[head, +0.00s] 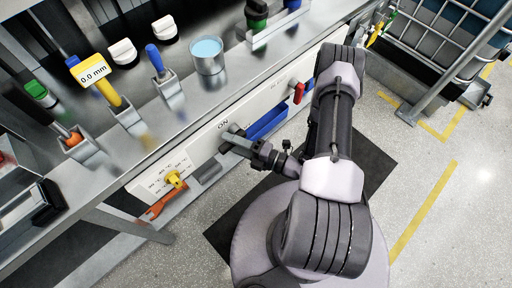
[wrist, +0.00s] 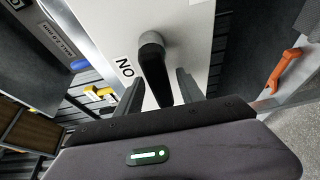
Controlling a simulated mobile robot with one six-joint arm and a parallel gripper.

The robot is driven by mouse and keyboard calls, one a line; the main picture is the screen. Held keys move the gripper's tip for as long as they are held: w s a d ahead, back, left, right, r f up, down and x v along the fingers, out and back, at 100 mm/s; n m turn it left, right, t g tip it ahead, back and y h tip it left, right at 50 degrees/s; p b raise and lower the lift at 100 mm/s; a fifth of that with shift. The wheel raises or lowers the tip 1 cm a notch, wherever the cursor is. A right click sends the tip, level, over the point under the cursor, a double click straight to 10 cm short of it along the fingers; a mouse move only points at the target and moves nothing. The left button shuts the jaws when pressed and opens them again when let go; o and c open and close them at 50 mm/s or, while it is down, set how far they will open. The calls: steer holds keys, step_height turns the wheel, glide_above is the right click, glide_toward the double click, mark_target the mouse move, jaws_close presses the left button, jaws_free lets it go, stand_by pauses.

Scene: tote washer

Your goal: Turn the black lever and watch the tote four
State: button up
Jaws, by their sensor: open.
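The black lever (wrist: 154,72) hangs from a round grey pivot on a white panel beside the label "ON" in the wrist view. My gripper (wrist: 160,78) is open, with one finger on each side of the lever. Gaps show between the fingers and the lever, so it is not gripped. In the head view my gripper (head: 234,140) is at the white panel just below the "ON" label, and it mostly hides the lever there. I cannot pick out tote four in either view.
The white panel also carries a yellow knob (head: 175,180), a blue recess (head: 268,121) and a red switch (head: 298,92). An orange handle (head: 160,207) sits below. A metal cup (head: 208,56) stands on the steel counter.

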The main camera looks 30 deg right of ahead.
steer(key=p+v, duration=0.4)
steer(key=v, duration=1.3)
steer(key=shift+s, duration=0.2)
steer(key=shift+d, duration=0.1)
